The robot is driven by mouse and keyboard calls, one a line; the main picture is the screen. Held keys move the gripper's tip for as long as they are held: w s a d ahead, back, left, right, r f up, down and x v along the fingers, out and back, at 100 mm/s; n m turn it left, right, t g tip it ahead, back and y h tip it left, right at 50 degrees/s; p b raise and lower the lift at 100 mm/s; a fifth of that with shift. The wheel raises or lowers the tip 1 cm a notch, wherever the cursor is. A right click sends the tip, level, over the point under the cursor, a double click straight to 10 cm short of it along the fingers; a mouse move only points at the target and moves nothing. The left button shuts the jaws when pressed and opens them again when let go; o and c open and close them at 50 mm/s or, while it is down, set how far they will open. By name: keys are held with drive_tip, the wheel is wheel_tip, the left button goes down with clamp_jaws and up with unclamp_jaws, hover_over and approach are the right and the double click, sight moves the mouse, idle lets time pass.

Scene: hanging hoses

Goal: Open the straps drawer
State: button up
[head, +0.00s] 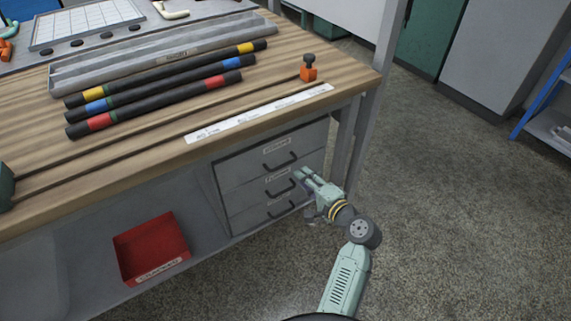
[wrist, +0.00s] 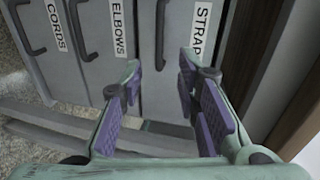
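The straps drawer is the top one of three grey drawers under the bench; its front (head: 250,160) has a white label and a dark bar handle (head: 281,162). In the wrist view the drawer front (wrist: 185,100) is at the right, turned sideways, with its STRAPS label (wrist: 201,30) and handle (wrist: 160,35). It looks closed. My gripper (head: 302,172) is in front of the drawers, to the right of the handles. In the wrist view my gripper (wrist: 160,75) is open and empty, with the handle ahead between its fingertips, apparently not touching.
The elbows drawer (wrist: 105,65) and cords drawer (wrist: 60,70) lie below it. The bench top (head: 150,165) overhangs the drawers, with a bench leg (head: 350,145) at the right. A red bin (head: 150,245) stands on the lower shelf. The floor (head: 450,220) to the right is clear.

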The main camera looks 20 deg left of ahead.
sight(286, 165)
drive_tip(key=b+x, duration=0.3)
drive_tip(key=x, duration=0.7)
drive_tip(key=shift+w+a+f, duration=0.1)
drive_tip(key=shift+a, duration=0.3)
drive_tip(key=shift+c, duration=0.5)
clamp_jaws()
